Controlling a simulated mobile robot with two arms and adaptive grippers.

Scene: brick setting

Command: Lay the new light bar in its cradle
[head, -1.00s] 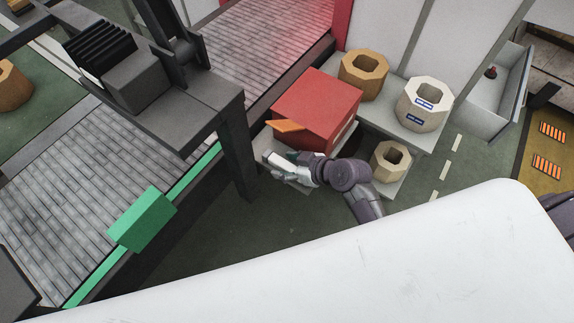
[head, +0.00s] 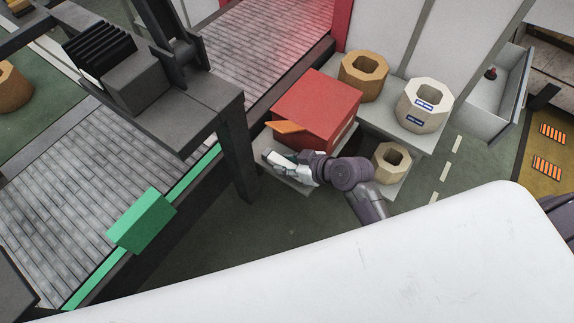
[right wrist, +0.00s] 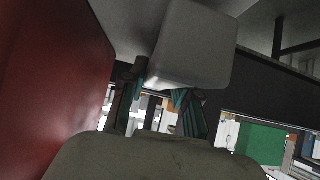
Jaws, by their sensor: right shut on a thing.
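My right gripper (head: 283,163) is beside the near side of the red box, over the edge of a low grey shelf. In the right wrist view its teal-padded fingers (right wrist: 160,100) are shut on a pale grey block-like piece, which I take to be the light bar (right wrist: 193,45). The bar shows only as a small pale end in the head view, partly hidden by the gripper. I cannot make out the cradle for certain in either view. My left gripper is not in view.
The red box (head: 318,108), with an orange flap (head: 288,127), stands close to the gripper. Octagonal tan and white containers (head: 424,104) stand on the grey shelves. A dark gantry post (head: 236,150) and brick conveyor (head: 75,165) with a green block (head: 143,220) are on the left.

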